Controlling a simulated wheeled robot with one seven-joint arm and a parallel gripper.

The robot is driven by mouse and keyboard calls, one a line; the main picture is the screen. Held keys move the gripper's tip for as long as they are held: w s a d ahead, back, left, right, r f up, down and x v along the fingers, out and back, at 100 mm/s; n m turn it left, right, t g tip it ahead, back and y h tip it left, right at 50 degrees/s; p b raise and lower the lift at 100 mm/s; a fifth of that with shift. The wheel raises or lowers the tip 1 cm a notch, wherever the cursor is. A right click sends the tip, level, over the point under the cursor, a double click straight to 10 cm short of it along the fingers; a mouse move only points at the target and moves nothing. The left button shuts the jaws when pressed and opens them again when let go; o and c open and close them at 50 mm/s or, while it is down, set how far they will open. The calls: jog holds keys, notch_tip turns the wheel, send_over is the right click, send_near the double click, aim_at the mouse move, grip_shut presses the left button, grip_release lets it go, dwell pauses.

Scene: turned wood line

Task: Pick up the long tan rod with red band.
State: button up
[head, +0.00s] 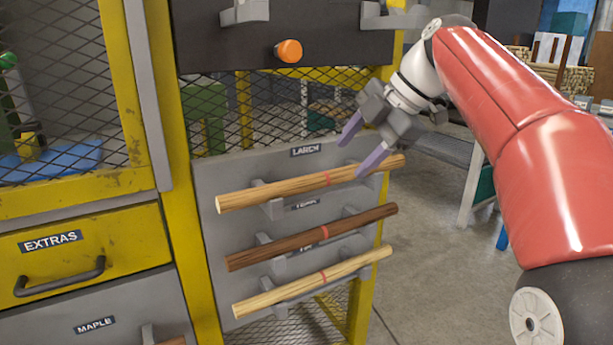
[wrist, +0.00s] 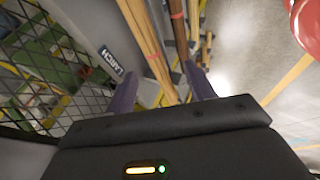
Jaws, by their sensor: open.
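A long tan rod with a red band (head: 300,186) lies on grey brackets in the top row of a panel, under the label LARCH. It also shows in the wrist view (wrist: 143,36), running between my fingers' directions. A brown rod with a red band (head: 290,243) lies in the row below. A paler yellow rod with a red band (head: 290,287) lies in the bottom row. My gripper (head: 361,148) is open and empty, its purple fingers close to the right part of the top rod. I cannot tell whether they touch it. In the wrist view my gripper (wrist: 162,84) has fingers spread apart.
The grey panel (head: 206,175) hangs on a yellow frame with wire mesh. An orange knob (head: 289,51) sticks out above. A yellow drawer marked EXTRAS (head: 75,255) is at left. Open concrete floor (head: 440,260) lies to the right.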

aim_at(330, 173)
jog(key=shift+n+y, duration=0.3)
jog(key=shift+n, duration=0.3)
jog(key=x, duration=0.3)
jog(key=w+x, duration=0.1)
jog(key=x, duration=0.3)
jog(key=shift+w+a+b, duration=0.15)
jog(key=shift+w+b, duration=0.1)
jog(key=shift+b, duration=0.15)
jog(key=c, duration=1.2)
